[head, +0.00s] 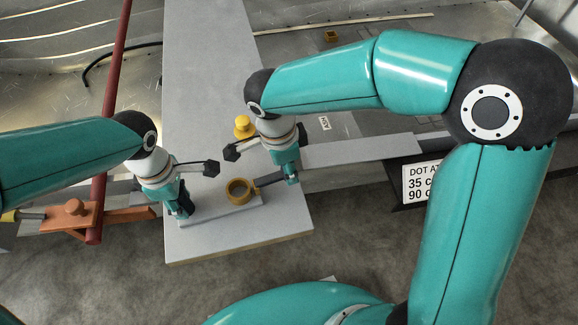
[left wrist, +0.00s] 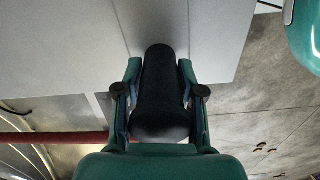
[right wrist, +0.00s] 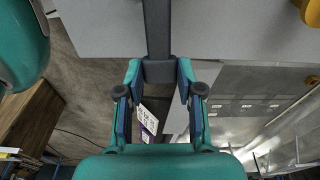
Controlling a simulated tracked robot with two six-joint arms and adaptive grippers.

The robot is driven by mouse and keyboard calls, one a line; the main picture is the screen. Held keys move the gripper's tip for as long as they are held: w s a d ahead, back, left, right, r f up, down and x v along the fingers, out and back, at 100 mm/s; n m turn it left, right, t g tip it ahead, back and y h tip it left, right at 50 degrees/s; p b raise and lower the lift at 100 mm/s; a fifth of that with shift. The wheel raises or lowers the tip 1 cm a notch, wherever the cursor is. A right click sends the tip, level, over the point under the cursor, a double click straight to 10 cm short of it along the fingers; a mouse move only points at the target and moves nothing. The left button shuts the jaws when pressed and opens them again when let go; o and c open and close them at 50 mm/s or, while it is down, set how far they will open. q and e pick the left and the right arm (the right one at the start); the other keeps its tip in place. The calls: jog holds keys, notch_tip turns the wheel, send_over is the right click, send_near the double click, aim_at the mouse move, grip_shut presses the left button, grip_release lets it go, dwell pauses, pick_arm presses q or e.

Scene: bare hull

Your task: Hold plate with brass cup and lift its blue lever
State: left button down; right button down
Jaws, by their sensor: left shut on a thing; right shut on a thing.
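A pale grey plate (head: 222,211) lies on the long grey bench, with a brass cup (head: 240,191) standing on it, open side up. A dark blue-grey lever (head: 270,180) runs from beside the cup to my right gripper (head: 292,180), which is shut on its end. The lever also shows in the right wrist view (right wrist: 157,30). My left gripper (head: 185,212) is at the plate's left end, shut on a black rounded handle (left wrist: 160,95). The plate's join with this handle is hidden by the fingers. Cup and lever are not clear in the left wrist view.
The grey bench (head: 205,60) is mostly bare. A yellow knob (head: 243,127) stands on it behind the cup. A red pole (head: 112,80) and an orange block fixture (head: 75,213) are left of the bench. A sign (head: 422,182) is at right.

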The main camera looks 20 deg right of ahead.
aim_at(281, 174)
jog(key=c, duration=0.7)
grip_release()
jog(key=shift+r, duration=0.1)
jog(key=r, duration=0.4)
jog(key=a+r, duration=0.1)
jog(key=r, duration=0.6)
jog(key=shift+a+r, duration=0.3)
